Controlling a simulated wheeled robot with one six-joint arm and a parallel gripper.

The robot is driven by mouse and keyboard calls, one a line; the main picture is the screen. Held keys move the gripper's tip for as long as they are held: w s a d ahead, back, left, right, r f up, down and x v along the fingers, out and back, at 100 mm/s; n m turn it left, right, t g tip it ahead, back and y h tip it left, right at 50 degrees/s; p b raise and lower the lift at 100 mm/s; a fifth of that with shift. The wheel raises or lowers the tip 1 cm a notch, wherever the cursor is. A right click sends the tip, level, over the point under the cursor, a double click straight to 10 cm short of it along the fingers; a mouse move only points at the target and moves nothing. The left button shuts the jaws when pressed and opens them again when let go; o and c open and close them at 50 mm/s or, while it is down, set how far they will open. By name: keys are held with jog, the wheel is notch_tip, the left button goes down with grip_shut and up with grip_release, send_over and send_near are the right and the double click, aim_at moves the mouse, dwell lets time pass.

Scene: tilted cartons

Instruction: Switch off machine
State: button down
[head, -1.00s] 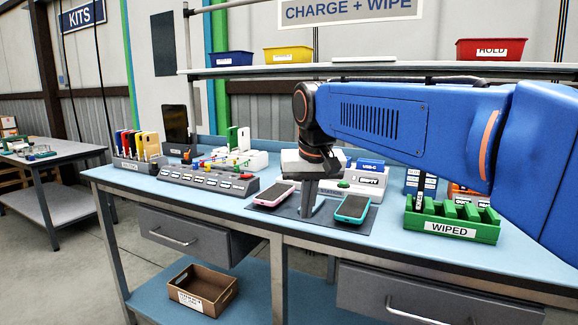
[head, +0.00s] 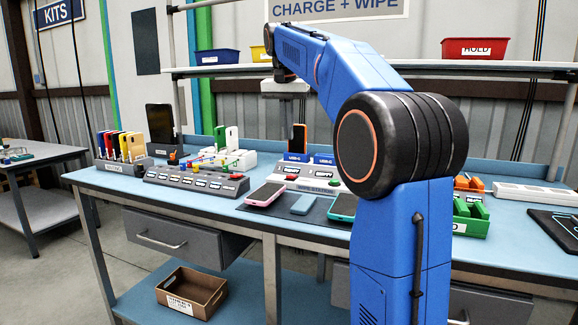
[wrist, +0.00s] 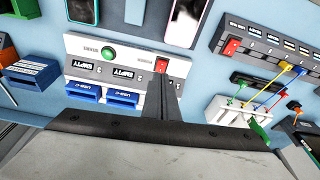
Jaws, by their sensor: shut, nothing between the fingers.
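The grey-white wipe station (head: 313,185) stands on the bench behind the dark mat, with a red switch (head: 291,177) on its left and a green button (head: 335,183) on its right. In the wrist view the station (wrist: 85,70) shows turned round, with the green button (wrist: 109,53) left and the red switch (wrist: 162,66) right. My gripper (head: 286,118) is raised above the station, its fingers shut and pointing down. In the wrist view the fingertips (wrist: 161,78) appear just below the red switch; I cannot tell contact, but the head view shows height between them.
On the mat (head: 239,206) lie a pink phone (head: 265,194), a blue block (head: 303,204) and a teal phone (head: 342,207). An orange-backed phone (head: 299,138) stands upright behind the station. A grey strip with a red switch (head: 197,180) is to the left. A shelf (head: 210,71) runs behind.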

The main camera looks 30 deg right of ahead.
jog(key=shift+w+d+r+m, duration=0.3)
jog(key=shift+w+d, duration=0.25)
jog(key=shift+w, duration=0.2)
jog(key=shift+w+d+r+m, duration=0.25)
jog(key=shift+w+d, duration=0.25)
jog(key=shift+w, duration=0.25)
send_over(292, 176)
jog(key=x, duration=0.4)
jog(key=s+a+x, duration=0.1)
jog(key=x, duration=0.3)
jog(key=a+x, duration=0.1)
jog(key=x, duration=0.3)
jog(key=shift+s+a+f, duration=0.15)
jog(key=shift+s+f, duration=0.2)
jog(key=shift+f, duration=0.6)
jog(key=shift+a, duration=0.1)
jog(key=shift+s+a+f+h, duration=0.25)
jog(key=shift+f+h, duration=0.2)
jog(key=shift+h, duration=0.15)
jog(key=shift+d, duration=0.1)
jog(key=shift+w+d+t, duration=0.15)
jog(key=shift+t, duration=0.15)
